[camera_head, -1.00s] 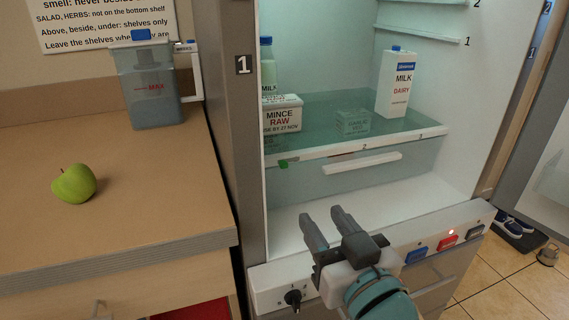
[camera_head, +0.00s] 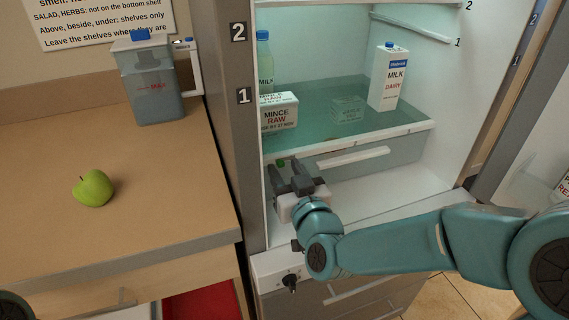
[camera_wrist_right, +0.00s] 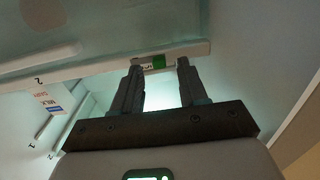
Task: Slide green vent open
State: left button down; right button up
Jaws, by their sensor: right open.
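The green vent slider (camera_head: 281,163) is a small green tab on the white front edge of the fridge shelf, near its left end. It also shows in the right wrist view (camera_wrist_right: 159,62), between my fingertips as seen there. My right gripper (camera_head: 282,164) is open and empty, just in front of and below the tab, pointing at it. Whether the fingers touch the tab or the shelf edge, I cannot tell. My left gripper is not in view; only a bit of my own body shows at the lower left.
On the shelf (camera_head: 400,130) stand a mince box (camera_head: 278,113), a clear tub (camera_head: 348,110), a milk carton (camera_head: 388,78) and a bottle (camera_head: 264,60). A drawer with a white handle (camera_head: 352,157) is below. A green apple (camera_head: 93,188) and a jug (camera_head: 150,82) are on the left counter.

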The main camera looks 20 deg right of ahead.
jog(key=shift+w, duration=0.65)
grip_shut()
jog(key=d+b, duration=0.1)
jog(key=d, duration=0.1)
jog(key=shift+d+b, duration=0.35)
jog(key=shift+b, duration=0.05)
jog(key=shift+d, duration=0.35)
jog(key=shift+r, duration=0.1)
